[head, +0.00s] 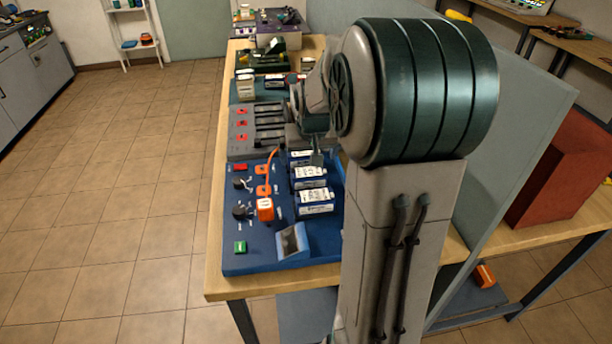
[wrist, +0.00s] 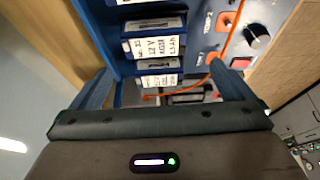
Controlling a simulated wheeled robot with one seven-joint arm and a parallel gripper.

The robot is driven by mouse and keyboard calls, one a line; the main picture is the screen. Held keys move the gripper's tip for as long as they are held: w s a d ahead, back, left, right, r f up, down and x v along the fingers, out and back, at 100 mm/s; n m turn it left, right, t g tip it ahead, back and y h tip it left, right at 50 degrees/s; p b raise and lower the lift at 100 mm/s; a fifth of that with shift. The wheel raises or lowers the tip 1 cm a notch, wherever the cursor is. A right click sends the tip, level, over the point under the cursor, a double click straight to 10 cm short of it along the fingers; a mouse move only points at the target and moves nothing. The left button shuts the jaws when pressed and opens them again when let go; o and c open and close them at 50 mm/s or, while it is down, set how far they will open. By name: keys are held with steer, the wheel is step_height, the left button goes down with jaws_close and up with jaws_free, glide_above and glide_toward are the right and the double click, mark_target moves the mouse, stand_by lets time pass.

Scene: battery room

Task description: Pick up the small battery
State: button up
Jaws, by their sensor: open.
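Several blue-and-white labelled batteries sit in a row on a blue test board (head: 240,262). In the head view the nearest battery (head: 315,208) and the one behind it (head: 308,178) show clearly; a farther one is partly hidden by my gripper (head: 317,158). In the wrist view I see one battery (wrist: 155,47) farther from my gripper and another (wrist: 154,81) almost between the fingers. I cannot tell which is the small battery. My gripper (wrist: 163,82) is open and empty, its fingers spread on either side of the row.
An orange cable (head: 270,165) arches over the board close to the row, and passes near one finger in the wrist view. An orange block (head: 265,209) and a tilted display (head: 292,240) stand on the board. A grey charger (head: 243,140) lies behind. A grey partition (head: 505,150) borders the bench.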

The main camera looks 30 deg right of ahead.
mark_target(309, 171)
steer(key=shift+d+p+x, duration=0.2)
steer(key=shift+p+x, duration=0.15)
steer(key=shift+x, duration=2.05)
steer(key=shift+d+p+x, duration=0.2)
steer(key=shift+p+x, duration=0.1)
steer(key=shift+x, duration=2.05)
steer(key=c, duration=1.2)
